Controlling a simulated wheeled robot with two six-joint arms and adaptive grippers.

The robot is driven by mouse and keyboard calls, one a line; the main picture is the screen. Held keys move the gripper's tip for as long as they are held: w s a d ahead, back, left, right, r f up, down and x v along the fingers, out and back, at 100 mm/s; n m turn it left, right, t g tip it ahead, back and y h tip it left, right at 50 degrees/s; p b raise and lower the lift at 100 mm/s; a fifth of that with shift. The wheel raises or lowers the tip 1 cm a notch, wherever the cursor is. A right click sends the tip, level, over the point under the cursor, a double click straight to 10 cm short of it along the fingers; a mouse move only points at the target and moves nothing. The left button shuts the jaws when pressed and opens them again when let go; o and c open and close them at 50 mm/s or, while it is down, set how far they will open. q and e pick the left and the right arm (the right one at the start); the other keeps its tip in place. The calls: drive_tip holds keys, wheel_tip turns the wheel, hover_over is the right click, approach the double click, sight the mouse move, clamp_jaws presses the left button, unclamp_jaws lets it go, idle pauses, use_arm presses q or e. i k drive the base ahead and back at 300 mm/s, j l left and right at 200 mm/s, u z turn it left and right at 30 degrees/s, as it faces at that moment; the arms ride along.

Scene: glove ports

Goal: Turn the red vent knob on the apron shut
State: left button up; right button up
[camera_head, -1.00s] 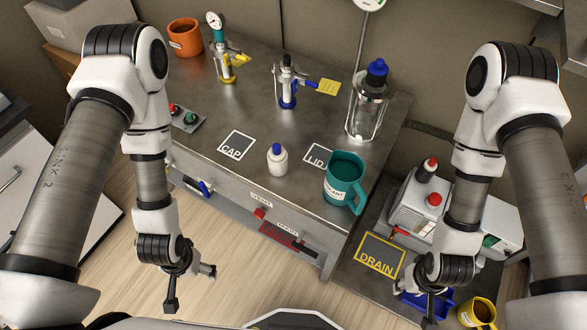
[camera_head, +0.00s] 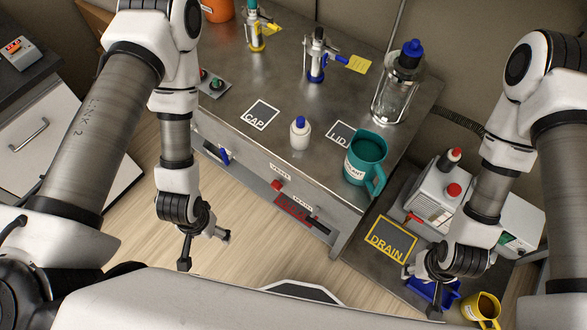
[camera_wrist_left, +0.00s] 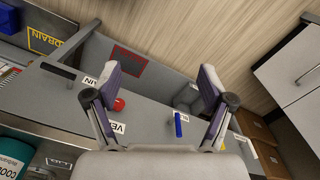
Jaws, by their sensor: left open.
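The red vent knob (camera_head: 277,185) sits on the grey front apron (camera_head: 245,165) of the bench, below a white label that reads VENT. It also shows in the left wrist view (camera_wrist_left: 118,104), left of centre and close beside the left finger. My left gripper (camera_head: 204,252) is open and empty, in front of the apron and left of the knob in the head view. In the left wrist view its fingers (camera_wrist_left: 165,78) stand wide apart with nothing between the tips. My right gripper (camera_head: 430,280) hangs by a blue tray at the right; its jaw state is unclear.
A blue handle (camera_head: 224,157) projects from the apron left of the knob. A red-framed panel (camera_head: 294,210) lies below the knob. On the bench stand a white bottle (camera_head: 300,135) and a teal jug (camera_head: 366,160). Open floor (camera_head: 245,240) lies before the apron.

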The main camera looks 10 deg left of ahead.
sight(276, 185)
drive_tip(key=k+l+u, duration=0.2)
drive_tip(key=l, duration=0.3)
drive_tip(key=k+l+u, duration=0.2)
drive_tip(key=k+l, duration=0.25)
